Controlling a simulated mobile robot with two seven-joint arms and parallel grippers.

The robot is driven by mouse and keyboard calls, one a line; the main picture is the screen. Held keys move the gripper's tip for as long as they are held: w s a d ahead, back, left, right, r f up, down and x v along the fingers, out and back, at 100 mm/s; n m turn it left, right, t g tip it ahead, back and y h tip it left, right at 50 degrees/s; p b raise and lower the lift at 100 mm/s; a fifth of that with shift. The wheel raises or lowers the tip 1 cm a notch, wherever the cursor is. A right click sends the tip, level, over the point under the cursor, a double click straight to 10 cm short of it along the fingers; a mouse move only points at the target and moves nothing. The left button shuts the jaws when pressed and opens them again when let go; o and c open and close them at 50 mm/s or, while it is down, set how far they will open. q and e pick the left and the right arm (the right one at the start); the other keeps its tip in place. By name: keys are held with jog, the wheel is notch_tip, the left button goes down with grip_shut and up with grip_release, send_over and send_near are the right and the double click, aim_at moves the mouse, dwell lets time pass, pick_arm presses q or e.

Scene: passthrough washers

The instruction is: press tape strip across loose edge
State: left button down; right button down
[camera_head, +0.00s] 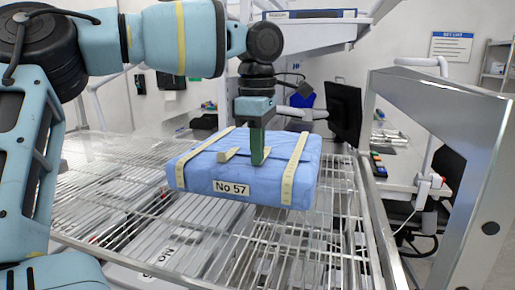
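A blue wrapped package (205,175) labelled "No 57" lies on the wire rack. Two long cream tape strips run over it, one on the left (206,146) and one on the right (294,169). A short cream strip (228,155) lies on the top between them, beside a fold edge in the wrap. My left gripper (258,158) points down onto the package top, its green fingers at or just above the surface near the short strip's right end. The fingers look close together; whether anything is between them is hidden. My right gripper is not in view.
The wire rack (110,160) extends around the package, with bare room to its left and front. A metal frame post (445,110) stands at the right. Behind are a dark monitor (344,112), a shelf and a desk.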

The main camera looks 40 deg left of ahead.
pick_arm(q)
jog(key=shift+f, duration=0.35)
dwell(0.8)
dwell(0.4)
jog(key=c, duration=1.6)
grip_release()
jog(key=shift+o, duration=0.2)
jog(key=shift+r, duration=0.15)
jog(key=shift+r, duration=3.8)
